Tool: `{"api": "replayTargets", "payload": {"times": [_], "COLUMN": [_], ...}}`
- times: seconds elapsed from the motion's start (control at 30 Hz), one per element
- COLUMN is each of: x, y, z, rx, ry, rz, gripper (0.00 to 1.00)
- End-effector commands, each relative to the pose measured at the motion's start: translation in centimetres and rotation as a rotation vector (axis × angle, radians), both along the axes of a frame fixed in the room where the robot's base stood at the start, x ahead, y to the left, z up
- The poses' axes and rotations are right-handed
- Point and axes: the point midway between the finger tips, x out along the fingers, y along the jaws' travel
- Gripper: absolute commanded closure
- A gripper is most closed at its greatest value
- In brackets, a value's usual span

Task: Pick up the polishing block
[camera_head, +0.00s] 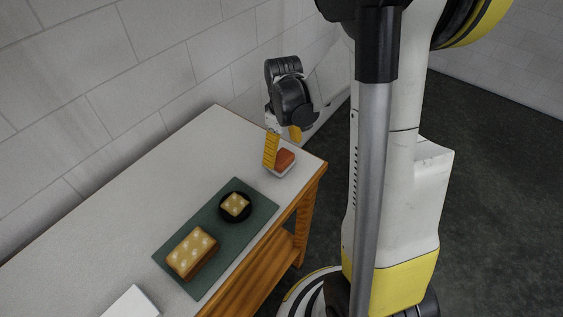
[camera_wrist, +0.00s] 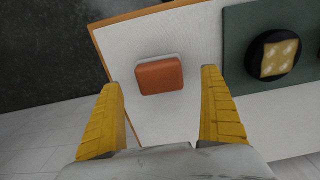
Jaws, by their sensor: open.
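The polishing block, as I take it, is a small orange-red block (camera_head: 284,160) with a white layer beneath it, lying near the table's right end. It also shows in the wrist view (camera_wrist: 159,76), centred between and beyond the two yellow fingers. My gripper (camera_head: 281,149) is open and just above the block, pointing down. In the wrist view my gripper (camera_wrist: 160,82) has a finger on each side of the block, with a gap on both sides. Nothing is held. In the head view one finger hides part of the block.
A green mat (camera_head: 215,222) on the white table (camera_head: 110,225) holds a large tan dotted block (camera_head: 192,252) and a black round dish (camera_head: 224,214) with a smaller dotted piece (camera_head: 236,204). A white object (camera_head: 131,303) lies at the front. A brick wall stands behind the table.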

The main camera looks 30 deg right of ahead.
Motion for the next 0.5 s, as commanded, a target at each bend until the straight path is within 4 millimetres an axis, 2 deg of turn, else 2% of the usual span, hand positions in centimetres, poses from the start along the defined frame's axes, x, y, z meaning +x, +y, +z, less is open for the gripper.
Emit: {"api": "replayTargets", "payload": {"times": [0.23, 0.47, 0.5], "x": [0.4, 0.4, 0.4], "y": [0.0, 0.0, 0.0], "z": [-4.0, -4.3, -4.3], "rx": [0.000, 0.000, 0.000], "ry": [0.000, 0.000, 0.000], "rz": [0.000, 0.000, 0.000], "gripper": [0.08, 0.08, 0.11]}}
